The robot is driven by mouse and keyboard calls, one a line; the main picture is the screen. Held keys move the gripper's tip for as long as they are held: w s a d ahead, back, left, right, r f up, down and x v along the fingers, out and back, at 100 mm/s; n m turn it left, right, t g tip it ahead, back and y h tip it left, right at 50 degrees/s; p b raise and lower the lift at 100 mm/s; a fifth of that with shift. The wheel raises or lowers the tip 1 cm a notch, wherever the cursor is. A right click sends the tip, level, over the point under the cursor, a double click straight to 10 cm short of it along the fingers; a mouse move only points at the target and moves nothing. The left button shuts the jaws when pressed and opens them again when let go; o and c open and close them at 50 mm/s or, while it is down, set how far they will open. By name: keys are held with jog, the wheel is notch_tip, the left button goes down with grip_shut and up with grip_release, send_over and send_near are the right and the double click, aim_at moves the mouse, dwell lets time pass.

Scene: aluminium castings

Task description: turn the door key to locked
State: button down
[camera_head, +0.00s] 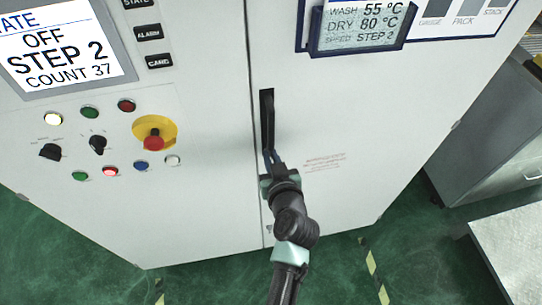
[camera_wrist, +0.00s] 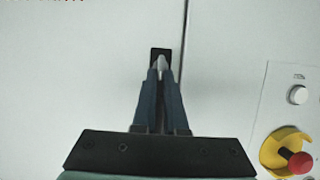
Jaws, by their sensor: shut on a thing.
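The door's long black handle plate (camera_head: 267,110) is upright on the white cabinet door, just right of the door seam in the head view. My gripper (camera_head: 269,154) reaches up to its lower end. In the wrist view, which is turned over, the plate's end (camera_wrist: 160,51) shows as a small black patch just beyond the fingertips. My gripper (camera_wrist: 160,70) is shut there on a small pale metal piece (camera_wrist: 160,62), which looks like the door key. The fingers hide most of the key and the lock, so its turn angle cannot be told.
A control panel with a red emergency stop (camera_head: 153,140) on a yellow base, lamps and black knobs is left of the seam. A display (camera_head: 358,30) hangs above right. A grey cabinet (camera_head: 490,130) and a pale table (camera_head: 515,255) stand at right. The door around my gripper is flat and clear.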

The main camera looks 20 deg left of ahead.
jog(key=shift+w+b, duration=0.1)
jog(key=shift+b, duration=0.2)
jog(key=shift+w+d+f+m+g+y+b, duration=0.15)
jog(key=shift+m+g+y+b, duration=0.2)
jog(key=shift+m+y+b, duration=0.85)
jog(key=shift+w+d+f+m+g+y+b, duration=0.15)
jog(key=shift+m+g+y+b, duration=0.3)
jog(key=shift+m+b, duration=1.35)
jog(key=shift+w+d+f+m+g+y+b, duration=0.1)
jog(key=shift+d+m+g+y+b, duration=0.1)
jog(key=shift+m+y+b, duration=1.25)
jog(key=shift+r+n+h+b, duration=0.15)
jog(key=shift+n+h+b, duration=0.1)
jog(key=shift+h+b, duration=0.2)
jog(key=c, duration=1)
grip_release()
jog(key=shift+s, duration=0.1)
jog(key=shift+o, duration=0.2)
jog(key=b+v, duration=0.2)
jog(key=v, duration=1)
jog(key=shift+d+f+b, duration=0.2)
jog(key=shift+d+b, duration=0.05)
jog(key=shift+b, duration=0.1)
